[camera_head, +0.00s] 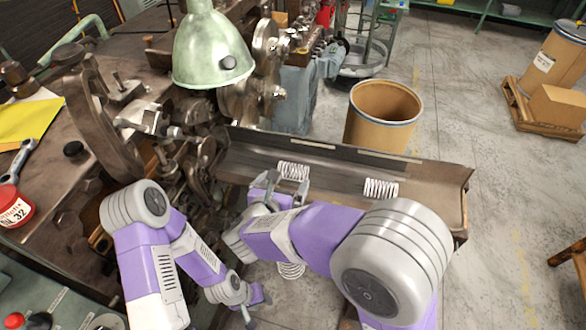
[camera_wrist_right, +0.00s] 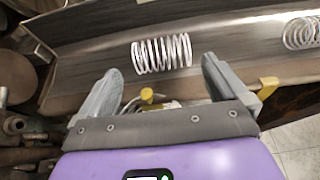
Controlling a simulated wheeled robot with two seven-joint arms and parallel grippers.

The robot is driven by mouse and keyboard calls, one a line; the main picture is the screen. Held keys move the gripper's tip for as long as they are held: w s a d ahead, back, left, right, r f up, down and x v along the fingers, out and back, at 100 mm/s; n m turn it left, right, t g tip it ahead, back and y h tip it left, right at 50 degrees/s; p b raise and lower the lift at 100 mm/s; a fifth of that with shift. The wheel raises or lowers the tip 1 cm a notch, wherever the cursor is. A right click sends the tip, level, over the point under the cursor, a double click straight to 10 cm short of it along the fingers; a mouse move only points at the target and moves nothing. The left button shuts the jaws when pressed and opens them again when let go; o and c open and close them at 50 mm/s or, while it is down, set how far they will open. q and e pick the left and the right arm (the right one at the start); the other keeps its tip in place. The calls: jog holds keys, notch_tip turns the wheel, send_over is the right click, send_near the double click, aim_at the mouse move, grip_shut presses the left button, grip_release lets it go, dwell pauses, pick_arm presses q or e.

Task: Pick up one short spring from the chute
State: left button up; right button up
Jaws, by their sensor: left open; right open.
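A white coil spring (camera_head: 293,171) lies in the grey metal chute (camera_head: 432,192) in the head view. A second spring (camera_head: 381,188) lies farther right in it. A third spring (camera_head: 291,270) shows partly below my right arm. My right gripper (camera_head: 287,186) is open and empty at the near side of the first spring. In the right wrist view, that spring (camera_wrist_right: 162,53) lies just beyond and between the fingertips (camera_wrist_right: 161,72), with no visible contact. The second spring (camera_wrist_right: 303,32) is at the right edge. My left gripper (camera_head: 257,306) is open and empty, low in the head view.
A green-shaded lamp (camera_head: 212,50) hangs over the coiling machine (camera_head: 105,110) left of the chute. A brown drum (camera_head: 382,118) stands behind the chute.

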aim_at(291, 173)
jog(key=x, duration=0.4)
jog(key=shift+w+d, duration=0.2)
jog(key=shift+d, duration=0.05)
jog(key=shift+c, duration=0.5)
jog(key=c, duration=0.8)
jog(key=shift+r, duration=0.1)
